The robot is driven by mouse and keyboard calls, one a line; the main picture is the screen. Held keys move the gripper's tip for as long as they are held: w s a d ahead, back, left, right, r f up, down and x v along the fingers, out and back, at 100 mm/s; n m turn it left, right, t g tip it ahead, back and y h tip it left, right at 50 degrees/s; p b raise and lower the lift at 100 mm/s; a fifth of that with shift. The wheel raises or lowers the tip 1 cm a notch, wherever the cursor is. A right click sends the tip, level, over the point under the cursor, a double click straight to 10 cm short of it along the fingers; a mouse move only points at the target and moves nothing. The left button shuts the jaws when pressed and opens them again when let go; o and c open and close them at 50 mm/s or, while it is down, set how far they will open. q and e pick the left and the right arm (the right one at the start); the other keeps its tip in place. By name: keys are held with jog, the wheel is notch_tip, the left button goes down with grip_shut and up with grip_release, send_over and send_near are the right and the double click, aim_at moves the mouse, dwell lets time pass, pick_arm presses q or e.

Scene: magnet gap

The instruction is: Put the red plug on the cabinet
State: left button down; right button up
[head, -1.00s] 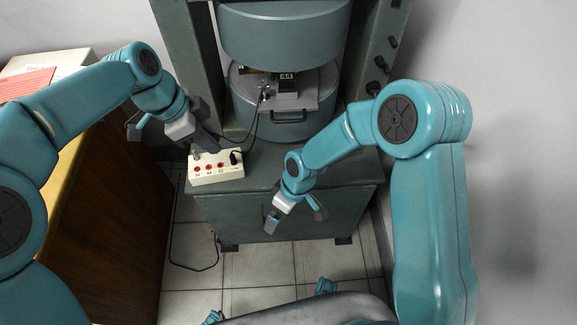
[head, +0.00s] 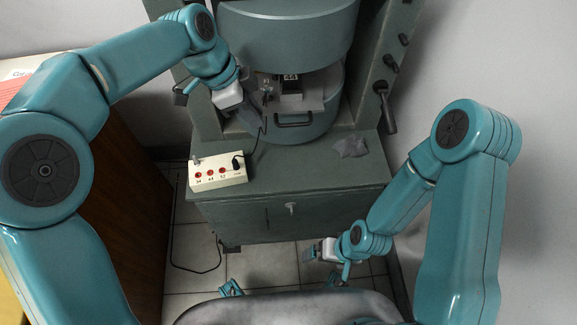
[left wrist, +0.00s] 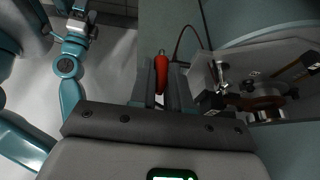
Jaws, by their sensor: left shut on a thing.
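The red plug (left wrist: 161,72) is between the two fingers of my left gripper (left wrist: 160,95) in the left wrist view, its metal tip pointing away from me. My left gripper (head: 254,112) is shut on it. In the head view, the gripper is above the back left of the cabinet top, by the magnet's gap, and the plug is not visible there. The green-grey cabinet (head: 310,180) stands below, with bare top toward its front and right. My right gripper (head: 318,250) is low in front of the cabinet, open and empty.
A white socket box (head: 219,174) with red sockets and a black plug sits on the cabinet's left front. A grey cloth (head: 351,147) lies on the right of the top. The large round magnet (head: 290,30) and its frame rise behind. A black cable hangs down at left.

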pick_arm(q)
notch_tip(320, 180, down, 20)
jog(key=b, duration=0.5)
jog(key=shift+f, duration=0.2)
jog(key=c, duration=1.1)
grip_release()
jog(key=shift+r, duration=0.1)
